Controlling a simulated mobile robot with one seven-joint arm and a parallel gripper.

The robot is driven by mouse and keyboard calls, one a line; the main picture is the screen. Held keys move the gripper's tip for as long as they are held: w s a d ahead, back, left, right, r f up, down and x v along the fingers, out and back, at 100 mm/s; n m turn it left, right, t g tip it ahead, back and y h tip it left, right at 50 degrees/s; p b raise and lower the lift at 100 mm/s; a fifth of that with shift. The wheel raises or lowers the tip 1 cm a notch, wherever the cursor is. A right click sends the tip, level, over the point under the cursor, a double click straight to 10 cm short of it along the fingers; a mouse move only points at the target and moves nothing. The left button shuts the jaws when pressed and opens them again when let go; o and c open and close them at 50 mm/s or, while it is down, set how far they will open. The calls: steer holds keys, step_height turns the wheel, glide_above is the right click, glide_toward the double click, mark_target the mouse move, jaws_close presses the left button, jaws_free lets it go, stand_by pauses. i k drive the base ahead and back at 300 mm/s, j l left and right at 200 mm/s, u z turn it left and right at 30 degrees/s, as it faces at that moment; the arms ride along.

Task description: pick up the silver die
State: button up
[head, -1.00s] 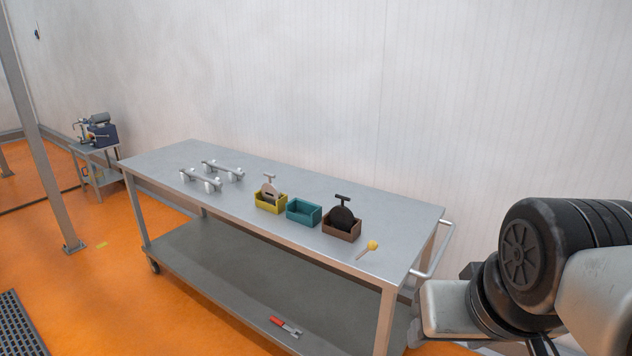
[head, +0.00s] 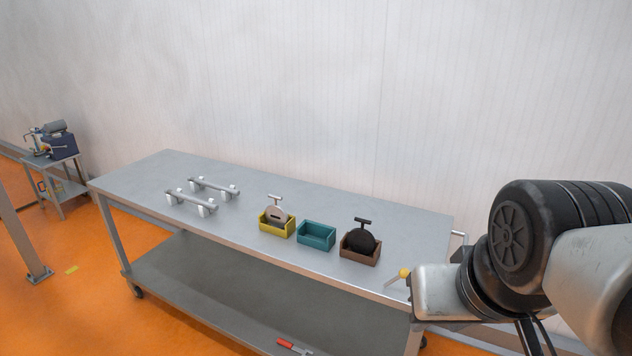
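The silver die (head: 276,213) is a round pale disc with a dark slot and a T-shaped handle on top. It stands upright in the yellow box (head: 277,231) on the steel table (head: 205,209). A similar black die (head: 362,238) with a dark T-handle stands in the brown box (head: 360,257) to the right. A teal box (head: 316,236) between them looks empty. My arm fills the right edge of the head view, well to the right of the boxes. My gripper's fingers do not show.
Two metal bars on white rollers (head: 202,197) lie on the table's left part. A yellow-headed tool (head: 403,273) is at the right front edge, partly behind my arm. A red-handled tool (head: 287,343) lies on the lower shelf. A side table with a machine (head: 55,143) stands far left.

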mark_target(278, 216)
steer(key=i+j+z, duration=0.1)
steer(key=j, duration=0.25)
steer(key=i+j+z, duration=0.1)
steer(key=i+j, duration=0.2)
steer(key=i+j+z, duration=0.1)
steer(key=j, duration=0.35)
steer(key=i+j+z, duration=0.1)
steer(key=i+j, duration=0.2)
steer(key=i+j+z, duration=0.1)
steer(key=j, duration=0.4)
steer(key=i+j+z, duration=0.1)
steer(key=j, duration=0.35)
steer(key=i+j+z, duration=0.1)
steer(key=i+j, duration=0.15)
steer(key=j, duration=0.2)
steer(key=i+j+z, duration=0.1)
steer(key=j, duration=0.35)
